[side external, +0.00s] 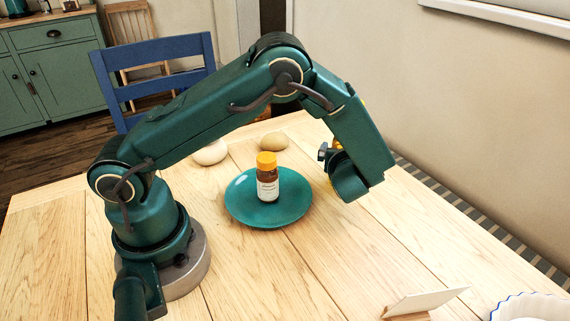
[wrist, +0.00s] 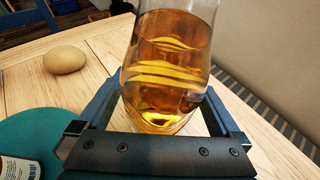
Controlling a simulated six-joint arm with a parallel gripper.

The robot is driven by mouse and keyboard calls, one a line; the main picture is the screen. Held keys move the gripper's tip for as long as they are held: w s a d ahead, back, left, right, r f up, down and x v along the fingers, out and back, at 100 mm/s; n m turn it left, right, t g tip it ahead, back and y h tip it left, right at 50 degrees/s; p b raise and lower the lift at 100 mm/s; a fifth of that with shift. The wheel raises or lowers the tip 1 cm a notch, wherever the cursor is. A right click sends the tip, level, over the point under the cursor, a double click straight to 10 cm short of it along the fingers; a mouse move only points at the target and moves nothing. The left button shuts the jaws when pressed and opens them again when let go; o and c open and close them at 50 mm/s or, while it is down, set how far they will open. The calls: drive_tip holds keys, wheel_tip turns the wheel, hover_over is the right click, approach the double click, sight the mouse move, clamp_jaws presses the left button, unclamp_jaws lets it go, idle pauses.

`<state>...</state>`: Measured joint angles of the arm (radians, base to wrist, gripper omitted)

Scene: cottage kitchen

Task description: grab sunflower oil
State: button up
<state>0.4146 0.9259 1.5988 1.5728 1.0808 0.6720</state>
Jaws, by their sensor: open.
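A clear glass bottle of golden liquid, which looks like the sunflower oil (wrist: 165,75), fills the middle of the wrist view. Its top is cut off by the frame edge. My gripper (wrist: 162,98) is open, with one dark finger on each side of the bottle's lower part. I cannot tell whether either finger touches it. In the side external view my arm hides most of the bottle; only small yellow patches (side external: 336,144) show at the arm's edge, and the fingers are hidden there too.
A teal plate (side external: 240,205) holds a small brown bottle with a yellow cap (side external: 267,178). Two roundish pale objects (side external: 210,153) (side external: 273,141) lie behind it. A white card (side external: 425,302) and a scalloped white dish (side external: 530,308) are at the front right. A blue chair (side external: 160,53) stands behind the table.

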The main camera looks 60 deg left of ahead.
drive_tip(key=c, duration=1.3)
clamp_jaws()
drive_tip(key=shift+r, duration=0.2)
